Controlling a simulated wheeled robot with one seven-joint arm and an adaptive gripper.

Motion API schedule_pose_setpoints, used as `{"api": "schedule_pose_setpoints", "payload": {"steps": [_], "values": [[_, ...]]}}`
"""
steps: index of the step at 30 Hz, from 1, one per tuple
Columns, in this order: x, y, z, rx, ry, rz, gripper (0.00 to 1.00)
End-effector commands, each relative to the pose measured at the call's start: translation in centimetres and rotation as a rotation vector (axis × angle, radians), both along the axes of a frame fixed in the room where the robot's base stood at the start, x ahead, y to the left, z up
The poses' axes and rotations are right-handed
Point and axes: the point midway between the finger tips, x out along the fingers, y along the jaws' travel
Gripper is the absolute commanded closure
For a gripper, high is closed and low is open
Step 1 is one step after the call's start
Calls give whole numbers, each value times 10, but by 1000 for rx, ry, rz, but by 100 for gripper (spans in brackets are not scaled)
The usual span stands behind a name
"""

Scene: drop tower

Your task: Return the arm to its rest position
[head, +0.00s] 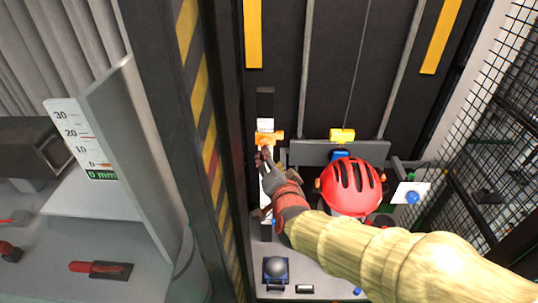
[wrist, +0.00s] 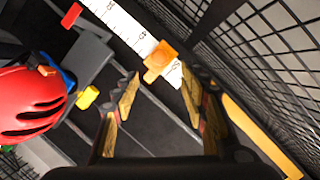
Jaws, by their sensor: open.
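My arm (head: 365,255), in a tan sleeve, reaches in from the lower right of the head view and is stretched out into the tower. My gripper (head: 264,156) is at its end, just below an orange slider (head: 270,138) on a white upright scale (head: 265,124). In the wrist view my gripper (wrist: 163,92) has its two fingers spread with nothing between them. The orange slider (wrist: 160,62) and the white scale (wrist: 120,22) show just beyond the fingertips. Whether a finger touches the slider is hard to tell.
A red helmet (head: 350,187) sits close beside my forearm, below a grey crossbar with a yellow block (head: 342,134). A striped post (head: 205,130) stands left of my gripper. Wire mesh (head: 480,120) closes the right side. A red-handled tool (head: 98,268) lies on the left bench.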

Motion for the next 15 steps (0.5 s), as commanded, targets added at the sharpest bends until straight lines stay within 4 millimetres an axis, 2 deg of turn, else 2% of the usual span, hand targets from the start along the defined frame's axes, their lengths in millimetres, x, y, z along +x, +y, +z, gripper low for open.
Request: {"api": "schedule_pose_setpoints", "payload": {"steps": [6,15], "values": [[-15,-2,4,0,1,1,57],[-17,-3,4,-1,1,0,57]]}}
